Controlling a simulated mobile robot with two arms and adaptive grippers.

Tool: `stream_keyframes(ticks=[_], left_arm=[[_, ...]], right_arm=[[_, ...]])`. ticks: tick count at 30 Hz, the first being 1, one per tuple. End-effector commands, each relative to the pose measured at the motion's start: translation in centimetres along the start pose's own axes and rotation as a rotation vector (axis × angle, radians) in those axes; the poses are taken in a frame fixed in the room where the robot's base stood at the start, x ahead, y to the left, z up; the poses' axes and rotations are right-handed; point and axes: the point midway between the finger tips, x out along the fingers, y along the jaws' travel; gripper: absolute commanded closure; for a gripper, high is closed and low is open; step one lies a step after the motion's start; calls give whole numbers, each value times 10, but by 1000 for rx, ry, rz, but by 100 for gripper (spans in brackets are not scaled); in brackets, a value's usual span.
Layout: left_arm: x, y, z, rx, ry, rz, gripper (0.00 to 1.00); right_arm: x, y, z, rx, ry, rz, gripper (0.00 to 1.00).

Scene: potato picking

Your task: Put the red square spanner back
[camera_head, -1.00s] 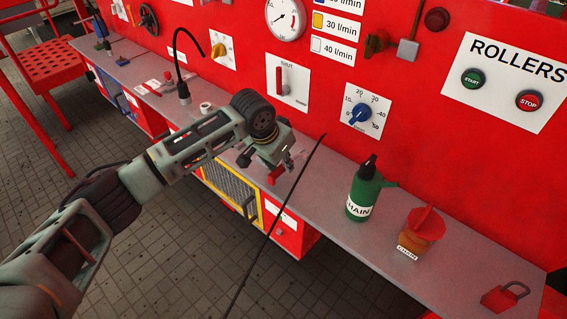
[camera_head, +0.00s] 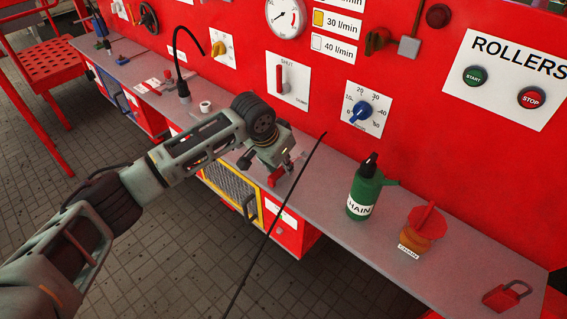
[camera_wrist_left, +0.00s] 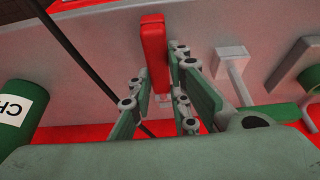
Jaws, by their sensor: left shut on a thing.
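My left gripper (camera_head: 280,168) is over the grey shelf (camera_head: 330,200) in the head view. In the left wrist view its fingers (camera_wrist_left: 158,78) are shut on a red bar-shaped piece, the red spanner (camera_wrist_left: 154,48). The spanner (camera_head: 277,178) also shows as a small red part at the fingertips in the head view. Its square end cannot be made out. Whether the spanner touches the shelf is unclear. My right gripper is not in view.
A green bottle (camera_head: 363,190) and an orange container with a red funnel top (camera_head: 421,228) stand right of the gripper. A red padlock (camera_head: 507,297) lies at the far right. A thin black rod (camera_head: 275,220) crosses near the gripper. The red panel (camera_head: 230,85) rises behind.

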Motion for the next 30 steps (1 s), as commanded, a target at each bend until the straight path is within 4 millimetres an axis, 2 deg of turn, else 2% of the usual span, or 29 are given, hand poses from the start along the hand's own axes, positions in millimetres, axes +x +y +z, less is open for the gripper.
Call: stream_keyframes(ticks=[4,5,12,23,26,30], left_arm=[[3,0,1,0,1,1,100],[2,0,1,0,1,1,81],[2,0,1,0,1,0,61],[-3,0,0,1,2,0,61],[-16,0,0,2,3,0,61],[-45,0,0,2,4,0,61]], right_arm=[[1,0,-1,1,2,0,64],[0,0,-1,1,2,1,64],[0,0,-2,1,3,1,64],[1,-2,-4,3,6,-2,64],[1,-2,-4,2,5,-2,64],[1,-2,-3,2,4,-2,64]])
